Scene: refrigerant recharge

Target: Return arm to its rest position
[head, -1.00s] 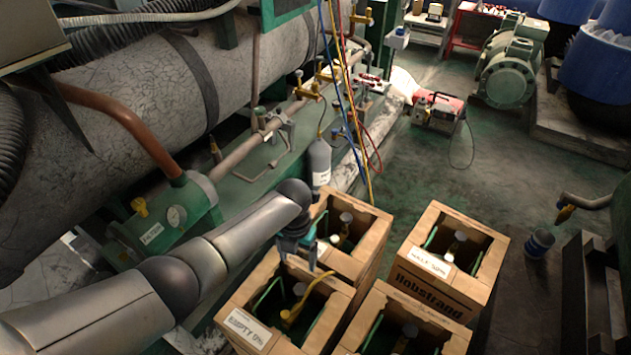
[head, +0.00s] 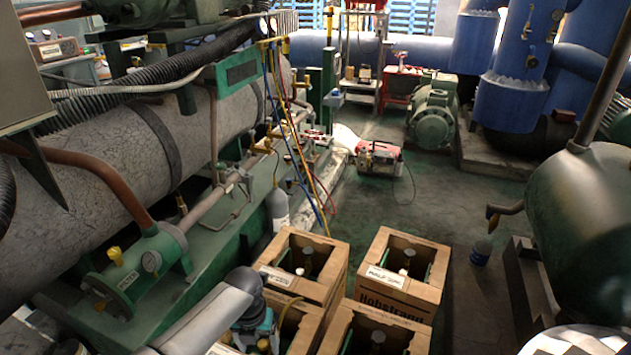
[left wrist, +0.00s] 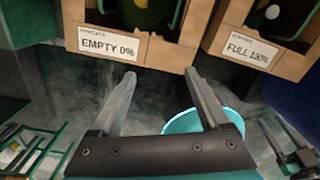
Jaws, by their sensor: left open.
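My left arm (head: 205,318) comes in from the bottom left of the head view, low and bent near the crates. Its gripper (left wrist: 160,88) shows in the left wrist view with two fingers apart and nothing between them but floor. In the head view the fingertips are hard to make out beside the crates. In the wrist view the gripper is in front of a crate labelled "EMPTY 0%" (left wrist: 150,48) and a crate labelled "FULL 100%" (left wrist: 246,60). My right gripper is not in view.
Several cardboard crates with cylinders stand on the floor, one marked "HALF" (head: 402,288). A round teal-rimmed thing (left wrist: 228,118) lies under the right finger.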

